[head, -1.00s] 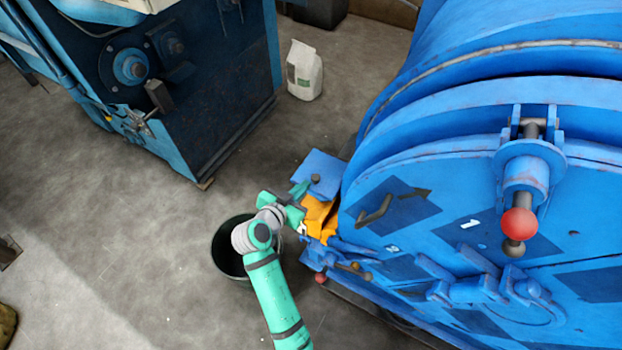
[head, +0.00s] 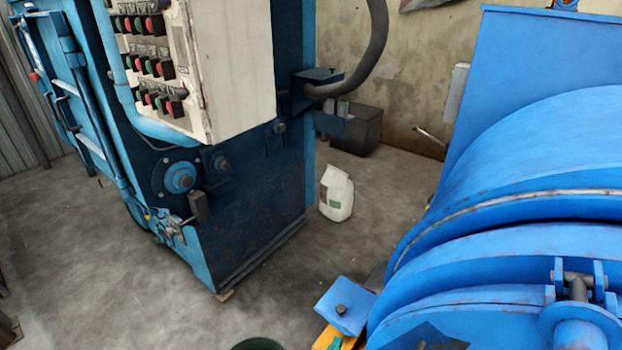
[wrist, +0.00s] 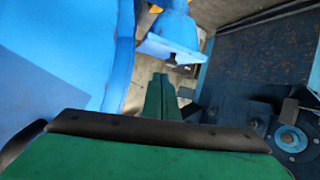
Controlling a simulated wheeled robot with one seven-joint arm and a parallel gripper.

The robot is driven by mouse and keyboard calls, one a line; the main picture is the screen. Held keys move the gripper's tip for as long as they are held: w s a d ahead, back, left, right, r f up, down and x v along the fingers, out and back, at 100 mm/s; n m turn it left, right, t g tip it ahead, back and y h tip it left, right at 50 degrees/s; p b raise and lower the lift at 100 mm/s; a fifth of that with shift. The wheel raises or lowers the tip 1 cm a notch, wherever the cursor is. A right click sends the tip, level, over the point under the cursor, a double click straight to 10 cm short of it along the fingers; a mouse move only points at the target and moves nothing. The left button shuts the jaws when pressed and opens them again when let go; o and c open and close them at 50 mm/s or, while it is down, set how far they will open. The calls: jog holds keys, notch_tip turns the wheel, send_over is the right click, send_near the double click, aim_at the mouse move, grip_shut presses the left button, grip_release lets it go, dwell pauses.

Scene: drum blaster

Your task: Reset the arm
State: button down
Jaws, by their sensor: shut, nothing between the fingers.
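My gripper shows in the wrist view as narrow green fingers (wrist: 160,97) pressed together, with nothing between them. The wide green body of my wrist fills the lower part of that view. In the head view my arm is almost wholly out of frame; only a small green bit shows at the bottom edge beside an orange part (head: 328,338). The blue drum machine (head: 520,225) stands at the right of the head view. Its curved blue side (wrist: 75,50) is left of my fingers in the wrist view.
A dark blue machine (head: 255,185) with a button panel (head: 235,75) stands left; it is right of my fingers in the wrist view (wrist: 260,55). A white bag (head: 337,193) and a dark bin (head: 357,130) are behind.

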jog(key=s+a+f+n+y, duration=0.2)
jog(key=s+n+y, duration=0.3)
jog(key=s, duration=1.5)
jog(key=s+a+r+m+t, duration=0.2)
jog(key=s+a+r+t, duration=0.1)
jog(key=s+r, duration=0.6)
jog(key=s+a, duration=0.1)
jog(key=s, duration=0.2)
jog(key=shift+a+r, duration=0.15)
jog(key=shift+a, duration=0.15)
